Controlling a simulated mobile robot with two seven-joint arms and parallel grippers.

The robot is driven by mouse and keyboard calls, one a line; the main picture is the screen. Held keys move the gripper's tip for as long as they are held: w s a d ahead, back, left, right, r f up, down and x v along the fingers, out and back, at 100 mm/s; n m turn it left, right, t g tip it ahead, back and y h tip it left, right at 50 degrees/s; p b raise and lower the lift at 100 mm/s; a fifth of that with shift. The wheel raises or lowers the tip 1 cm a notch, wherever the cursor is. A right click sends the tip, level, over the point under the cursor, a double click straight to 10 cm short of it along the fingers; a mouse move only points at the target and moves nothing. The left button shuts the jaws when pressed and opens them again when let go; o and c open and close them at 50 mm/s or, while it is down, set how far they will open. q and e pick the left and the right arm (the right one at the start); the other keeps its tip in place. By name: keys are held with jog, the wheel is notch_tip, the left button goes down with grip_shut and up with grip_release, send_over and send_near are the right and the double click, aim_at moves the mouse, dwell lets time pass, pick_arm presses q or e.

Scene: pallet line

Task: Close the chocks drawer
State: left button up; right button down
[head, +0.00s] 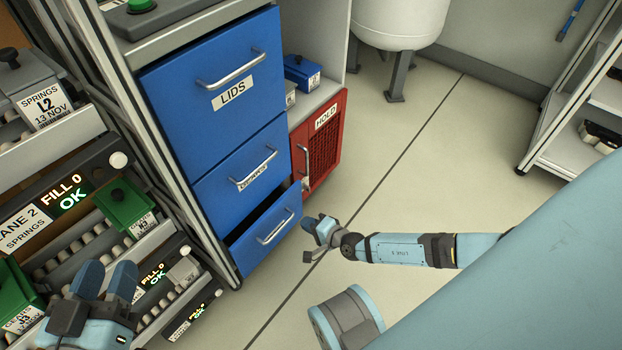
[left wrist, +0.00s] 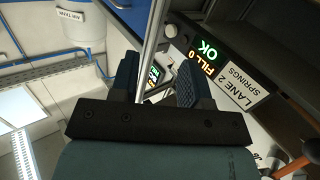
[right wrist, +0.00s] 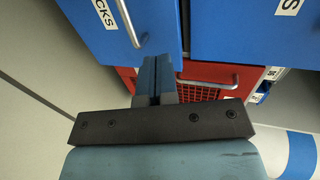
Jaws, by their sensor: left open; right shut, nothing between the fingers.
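The chocks drawer (head: 262,254) is the lowest blue drawer of the cabinet. It stands partly open, with a dark gap above its front and a metal handle across it. In the right wrist view the chocks drawer (right wrist: 82,22) shows at upper left, with part of its label. My right gripper (head: 318,226) is shut and empty, just right of the drawer front in the head view. Its closed fingertips (right wrist: 157,62) show beside the drawer's edge; I cannot tell whether they touch. My left gripper (head: 105,272) is open and empty near the spring lanes; its fingers also show in the left wrist view (left wrist: 158,78).
Above are the closed LIDS drawer (head: 221,84) and a middle blue drawer (head: 237,165). A red HOLD door (head: 325,145) with a handle stands right of them. Lane racks with a green bin (head: 124,205) are at left. The floor (head: 440,150) right of the cabinet is clear.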

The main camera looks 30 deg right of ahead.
aim_at(278, 207)
jog(key=b+x, duration=0.1)
jog(key=x, duration=0.2)
jog(key=b+x, duration=0.1)
jog(key=x, duration=0.2)
jog(key=b+x, duration=0.1)
jog(key=x, duration=0.2)
jog(key=shift+w+r, duration=0.1)
jog(key=shift+r, duration=0.25)
jog(key=shift+w+a, duration=0.15)
jog(key=shift+w, duration=0.1)
pick_arm(q)
jog(key=w+m, duration=0.1)
jog(key=a+m+t+h, duration=0.1)
jog(key=shift+w+r+m, duration=0.3)
jog(key=shift+w+m, duration=0.1)
pick_arm(e)
jog(key=shift+r, duration=0.1)
pick_arm(q)
jog(key=shift+a, duration=0.1)
